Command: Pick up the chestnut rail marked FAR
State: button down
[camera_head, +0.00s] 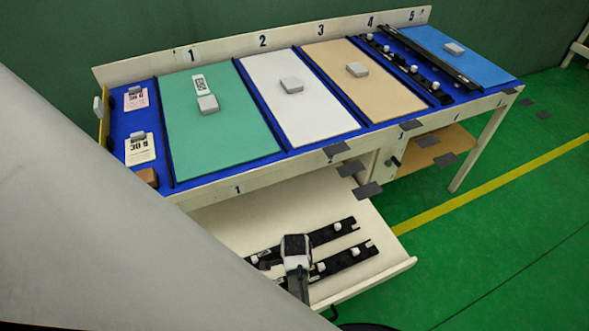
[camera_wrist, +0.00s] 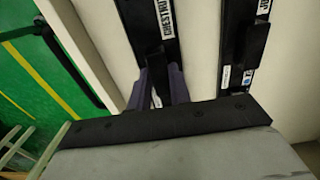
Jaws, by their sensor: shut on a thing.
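Two dark rails lie side by side in the open drawer. The rail nearer the drawer front (camera_head: 345,260) carries a white label reading CHESTNUT in the wrist view (camera_wrist: 150,40); no FAR mark is readable. My gripper (camera_wrist: 159,88) has its fingers on either side of this chestnut rail and is shut on it, below the label. The other rail (camera_head: 333,232) lies parallel and apart; its label in the wrist view (camera_wrist: 245,40) is cut off. In the head view, my gripper (camera_head: 296,262) covers part of the rails, and its fingertips are hidden.
The drawer (camera_head: 385,262) stands out beneath a blue bench with numbered bays. Its front wall and handle lie close to the held rail. Green, white and tan panels (camera_head: 220,130) lie on the bench, with more dark rails (camera_head: 410,72) at bay 4.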

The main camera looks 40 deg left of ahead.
notch_tip(320, 180, up, 18)
jog(key=p, duration=0.4)
